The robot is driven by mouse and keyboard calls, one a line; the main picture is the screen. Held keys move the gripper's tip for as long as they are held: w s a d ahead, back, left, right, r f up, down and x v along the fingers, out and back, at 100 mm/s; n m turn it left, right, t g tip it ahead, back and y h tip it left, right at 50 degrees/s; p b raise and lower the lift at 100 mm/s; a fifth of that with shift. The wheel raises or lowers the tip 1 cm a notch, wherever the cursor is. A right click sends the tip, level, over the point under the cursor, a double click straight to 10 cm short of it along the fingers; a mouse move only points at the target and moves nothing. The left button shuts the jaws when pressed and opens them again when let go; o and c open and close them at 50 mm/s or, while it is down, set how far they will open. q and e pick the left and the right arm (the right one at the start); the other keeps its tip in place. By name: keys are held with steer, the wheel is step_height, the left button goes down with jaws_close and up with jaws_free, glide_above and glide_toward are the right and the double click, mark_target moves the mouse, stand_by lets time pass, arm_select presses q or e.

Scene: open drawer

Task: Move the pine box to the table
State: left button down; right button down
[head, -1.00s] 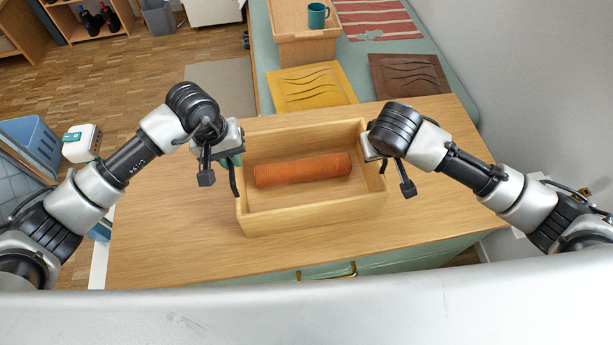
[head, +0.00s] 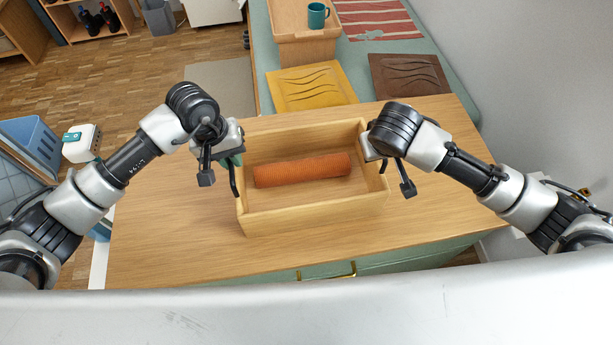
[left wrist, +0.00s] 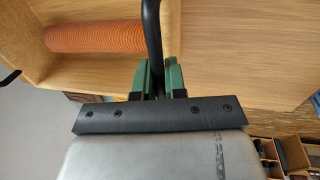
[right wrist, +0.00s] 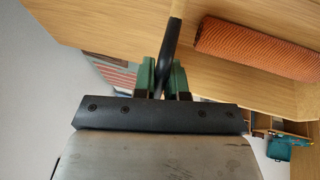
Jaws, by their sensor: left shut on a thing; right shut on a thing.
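The pine box (head: 310,214) is an open, pale wooden box with an orange ribbed roll (head: 302,170) lying inside. It is over the wooden top of a green-fronted cabinet (head: 170,235); I cannot tell whether its bottom touches that top. My left gripper (head: 234,160) is shut on the box's left end wall. My right gripper (head: 372,150) is shut on its right end wall. In the left wrist view, green fingers (left wrist: 158,75) close at the wall behind a dark bar. The right wrist view shows green fingers (right wrist: 165,75) likewise; the exact contact is partly hidden.
Behind the cabinet, a teal-topped surface (head: 385,82) holds a yellow mat (head: 310,88), a brown mat (head: 408,76), a striped cloth (head: 375,20) and a wooden crate (head: 303,48) with a teal mug (head: 317,15). Bare cabinet top lies left and right of the box. A wall borders the right.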

arm_select(q)
steer(key=shift+w+r, duration=0.1)
steer(key=shift+r, duration=0.05)
arm_select(e)
steer(key=shift+w+r, duration=0.1)
steer(key=shift+r, duration=0.05)
